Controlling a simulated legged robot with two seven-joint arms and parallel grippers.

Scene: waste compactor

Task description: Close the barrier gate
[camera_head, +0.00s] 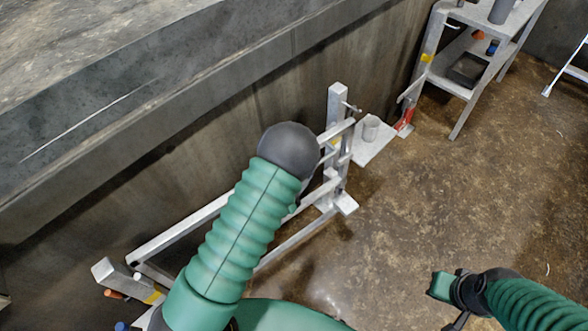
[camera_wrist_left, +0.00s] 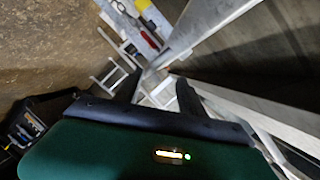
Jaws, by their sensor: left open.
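The barrier gate (camera_head: 180,226) is a pale metal frame of rails along the wall. It stretches from a low post (camera_head: 125,280) at the lower left to an upright post (camera_head: 337,100) near the middle. My left arm covers part of it in the head view, and my left gripper is hidden there. In the left wrist view my left gripper (camera_wrist_left: 158,90) is open, with pale metal bars showing between and beyond its dark fingers. I cannot tell whether it touches them. My right arm's end (camera_head: 452,290) is at the lower right; its fingers are unclear.
A concrete wall with a thick ledge (camera_head: 150,110) runs behind the gate. A small platform with a grey cup (camera_head: 371,128) sits beside the upright post. A metal shelf cart (camera_head: 455,85) stands at the upper right.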

